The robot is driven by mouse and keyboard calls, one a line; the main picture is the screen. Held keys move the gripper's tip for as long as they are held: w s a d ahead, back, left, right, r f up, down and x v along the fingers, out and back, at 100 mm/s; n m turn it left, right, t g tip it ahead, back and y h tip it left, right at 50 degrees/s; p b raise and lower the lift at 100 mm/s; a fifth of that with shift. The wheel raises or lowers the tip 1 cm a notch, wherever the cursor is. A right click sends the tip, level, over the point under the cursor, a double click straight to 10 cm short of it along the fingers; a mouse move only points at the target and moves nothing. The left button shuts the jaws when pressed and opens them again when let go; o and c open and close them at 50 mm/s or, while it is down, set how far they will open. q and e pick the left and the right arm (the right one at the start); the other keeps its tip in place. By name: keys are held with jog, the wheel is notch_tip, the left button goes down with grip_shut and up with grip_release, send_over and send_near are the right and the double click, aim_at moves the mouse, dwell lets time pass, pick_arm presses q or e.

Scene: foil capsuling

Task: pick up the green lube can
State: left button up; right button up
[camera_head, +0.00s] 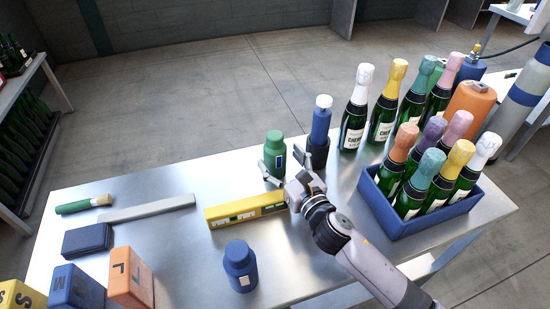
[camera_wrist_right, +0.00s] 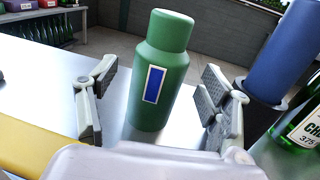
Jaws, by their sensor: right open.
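The green lube can (camera_head: 274,153) stands upright on the metal table, behind the yellow level. It has a blue label with a pale border, seen in the right wrist view, where the can (camera_wrist_right: 163,75) stands between the two fingers. My right gripper (camera_head: 286,170) is open, with its fingers toward the can; in the right wrist view the gripper (camera_wrist_right: 160,108) shows a gap on both sides of it. I cannot tell how deep the can sits between the fingers. My left gripper is not in view.
A blue bottle in a dark holder (camera_head: 319,130) stands close right of the can. A yellow level (camera_head: 235,211) lies in front. A blue crate of foiled bottles (camera_head: 412,224) stands at right, more bottles behind it. A blue can (camera_head: 240,268) stands nearer.

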jog(key=shift+x, duration=0.8)
jog(key=shift+s, duration=0.1)
jog(key=shift+c, duration=0.5)
jog(key=c, duration=1.5)
jog(key=shift+c, duration=0.2)
jog(key=shift+r, duration=0.2)
